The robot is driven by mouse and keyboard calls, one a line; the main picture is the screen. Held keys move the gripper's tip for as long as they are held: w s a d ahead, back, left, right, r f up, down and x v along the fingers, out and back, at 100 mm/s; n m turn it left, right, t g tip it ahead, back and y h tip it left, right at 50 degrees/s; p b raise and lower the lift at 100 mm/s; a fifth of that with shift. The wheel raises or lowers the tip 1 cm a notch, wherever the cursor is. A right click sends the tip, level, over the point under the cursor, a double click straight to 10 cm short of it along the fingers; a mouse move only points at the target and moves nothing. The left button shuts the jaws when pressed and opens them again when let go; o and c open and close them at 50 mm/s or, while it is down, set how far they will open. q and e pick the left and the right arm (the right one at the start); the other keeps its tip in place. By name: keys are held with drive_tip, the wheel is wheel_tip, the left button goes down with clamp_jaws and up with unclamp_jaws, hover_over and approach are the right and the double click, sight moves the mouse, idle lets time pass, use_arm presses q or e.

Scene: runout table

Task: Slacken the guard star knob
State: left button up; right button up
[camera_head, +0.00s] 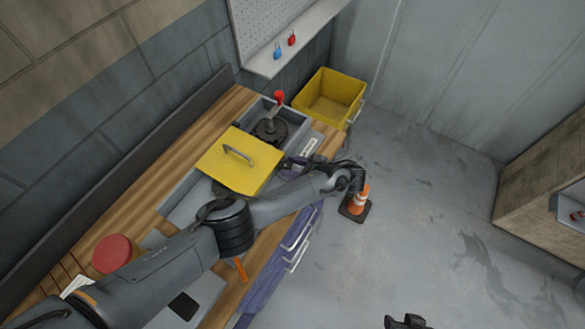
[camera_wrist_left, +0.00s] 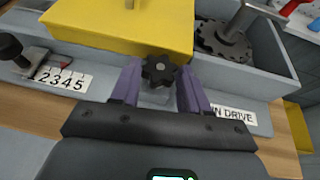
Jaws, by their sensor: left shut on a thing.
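The black star knob (camera_wrist_left: 159,71) shows in the left wrist view, at the front of the housing below the yellow guard (camera_wrist_left: 125,27). My left gripper (camera_wrist_left: 160,88) has its purple fingers on either side of the knob and is shut on it. In the head view my left gripper (camera_head: 289,170) is at the right edge of the yellow guard (camera_head: 232,172), and the knob is hard to make out there. The guard lies flat over the housing, with a grey handle on top. A dark part at the bottom edge of the head view looks like my right gripper (camera_head: 406,322); its jaws are not clear.
A toothed disc with a red-knobbed lever (camera_head: 279,98) stands behind the guard. A yellow bin (camera_head: 330,97) is at the table's far end. An orange cone (camera_head: 359,200) stands on the floor right of my arm. A red round object (camera_head: 112,254) is at lower left.

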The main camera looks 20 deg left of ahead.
use_arm(q)
drive_tip(key=o, duration=1.1)
drive_tip(key=shift+c, duration=0.2)
drive_tip(key=shift+d, duration=0.1)
drive_tip(key=w+b+v, duration=0.1)
drive_tip(key=v, duration=0.9)
drive_tip(key=shift+s+d+r, duration=0.15)
drive_tip(key=shift+s+d, duration=0.15)
drive_tip(key=shift+s, duration=0.25)
